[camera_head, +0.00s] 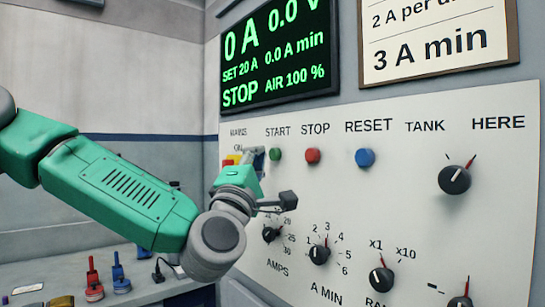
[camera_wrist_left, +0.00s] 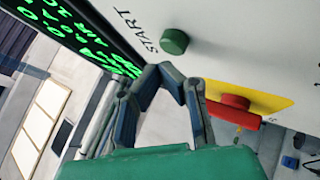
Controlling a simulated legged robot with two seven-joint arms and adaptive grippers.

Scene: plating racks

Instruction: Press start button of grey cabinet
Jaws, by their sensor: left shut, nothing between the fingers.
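The green START button (camera_head: 275,154) is on the light panel of the grey cabinet (camera_head: 420,220), under the word START. It also shows in the left wrist view (camera_wrist_left: 174,41), just beyond my fingertips. My left gripper (camera_head: 257,156) is shut and empty, in front of the panel and just left of the button in the head view. In the left wrist view its fingers (camera_wrist_left: 166,72) meet close below the button; a gap of panel shows between them. The display (camera_head: 275,55) reads STOP, 0 A and 0.0 V. My right gripper is out of view.
A red MAINS switch on a yellow plate (camera_wrist_left: 262,98) is close beside my fingers. A red STOP button (camera_head: 312,156) and a blue RESET button (camera_head: 365,157) are to the right. Several black knobs (camera_head: 454,179) stick out from the panel. A bench (camera_head: 130,293) is at lower left.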

